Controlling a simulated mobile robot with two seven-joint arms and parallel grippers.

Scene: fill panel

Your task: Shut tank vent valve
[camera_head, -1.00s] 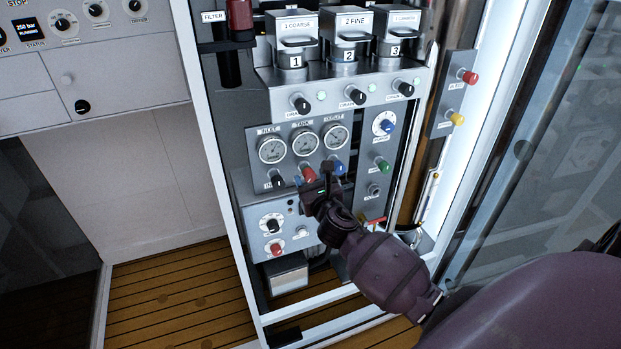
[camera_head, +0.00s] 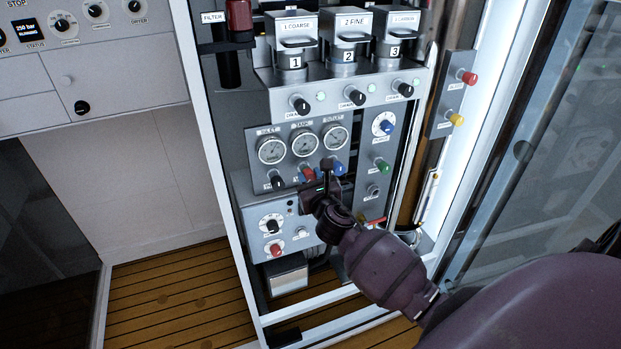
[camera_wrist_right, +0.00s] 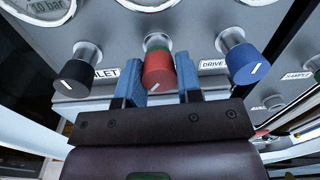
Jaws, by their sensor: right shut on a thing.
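A red knob (camera_wrist_right: 158,70) with a green band behind it sits between the two blue-padded fingers of my right gripper (camera_wrist_right: 160,82). The gripper is shut on it, and a short slanted white mark shows on its face. In the head view the red knob (camera_head: 308,173) is below the middle gauge, TANK (camera_head: 305,143), partly covered by my right gripper (camera_head: 314,178). The knob's own label is hidden behind the gripper. My left gripper is in neither view.
A black knob (camera_wrist_right: 76,75) is left of the red knob and a blue knob (camera_wrist_right: 247,62) is close on its right. A green knob (camera_head: 381,165) sits farther right. Canisters (camera_head: 345,40) stand above, and a lower panel (camera_head: 290,215) is below the gripper.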

